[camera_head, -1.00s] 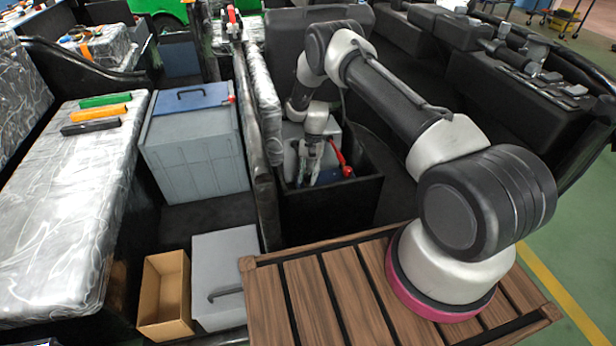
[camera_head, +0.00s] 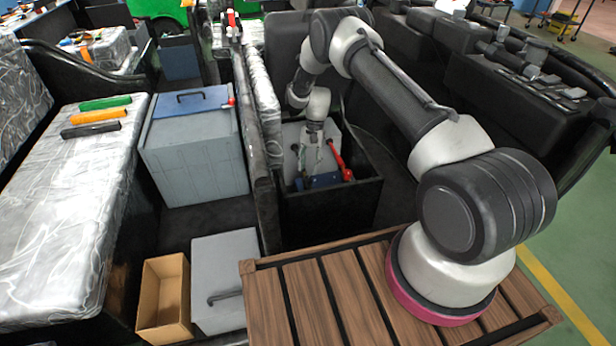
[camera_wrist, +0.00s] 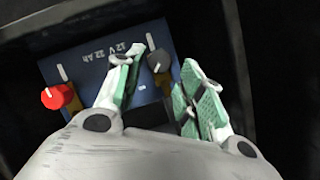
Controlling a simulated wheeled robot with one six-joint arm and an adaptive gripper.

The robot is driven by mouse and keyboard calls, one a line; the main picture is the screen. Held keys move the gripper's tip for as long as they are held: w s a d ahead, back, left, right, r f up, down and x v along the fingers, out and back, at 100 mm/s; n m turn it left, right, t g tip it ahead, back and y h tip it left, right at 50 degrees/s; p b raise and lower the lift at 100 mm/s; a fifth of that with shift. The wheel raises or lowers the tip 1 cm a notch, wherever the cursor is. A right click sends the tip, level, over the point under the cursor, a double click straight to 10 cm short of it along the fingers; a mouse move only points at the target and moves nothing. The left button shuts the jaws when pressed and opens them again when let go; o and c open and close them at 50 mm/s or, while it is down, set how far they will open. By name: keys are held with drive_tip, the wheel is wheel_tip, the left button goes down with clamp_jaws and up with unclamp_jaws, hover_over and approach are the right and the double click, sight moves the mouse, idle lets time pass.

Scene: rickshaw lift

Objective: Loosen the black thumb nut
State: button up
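The black thumb nut (camera_wrist: 158,61) sits on a terminal of the blue battery (camera_wrist: 95,55), which is marked 12 V 32 Ah. In the wrist view my gripper (camera_wrist: 168,75) is open, with its green-padded fingers on either side of the black nut and its post. I see gaps between the pads and the nut, and cannot tell whether their depth matches. A red thumb nut (camera_wrist: 56,96) is on the other terminal, left of my fingers. In the head view my gripper (camera_head: 319,160) reaches down into the black box, and the battery (camera_head: 324,180) shows below it; the black nut is not clear there.
The black box (camera_head: 335,213) has walls close around the battery and my gripper. A red clamp-like part (camera_head: 338,160) stands at its right inside. A grey crate (camera_head: 195,155) with a blue lid stands to the left, and a slatted wooden deck (camera_head: 310,295) is in front.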

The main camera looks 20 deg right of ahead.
drive_tip(key=v, duration=0.6)
drive_tip(key=shift+r, duration=0.15)
drive_tip(key=s+d+n+g, duration=0.1)
drive_tip(key=s+d+n, duration=0.1)
drive_tip(key=s, duration=0.4)
drive_tip(key=s+d+r+n+t+h, duration=0.1)
drive_tip(key=s+d+r, duration=0.1)
drive_tip(key=s+r, duration=0.5)
drive_tip(key=s+d+r+n, duration=0.2)
drive_tip(key=r, duration=0.8)
drive_tip(key=s+d+r+n+t+h, duration=0.1)
drive_tip(key=s+d+r, duration=0.1)
drive_tip(key=s+r, duration=0.5)
drive_tip(key=s+d+r+t, duration=0.2)
drive_tip(key=s+r+t, duration=0.1)
drive_tip(key=s+r, duration=0.6)
drive_tip(key=s+d+r+t, duration=0.2)
drive_tip(key=s+r+t, duration=0.2)
drive_tip(key=s+r, duration=0.6)
drive_tip(key=shift+r+n+h, duration=0.2)
drive_tip(key=shift+n+h, duration=0.1)
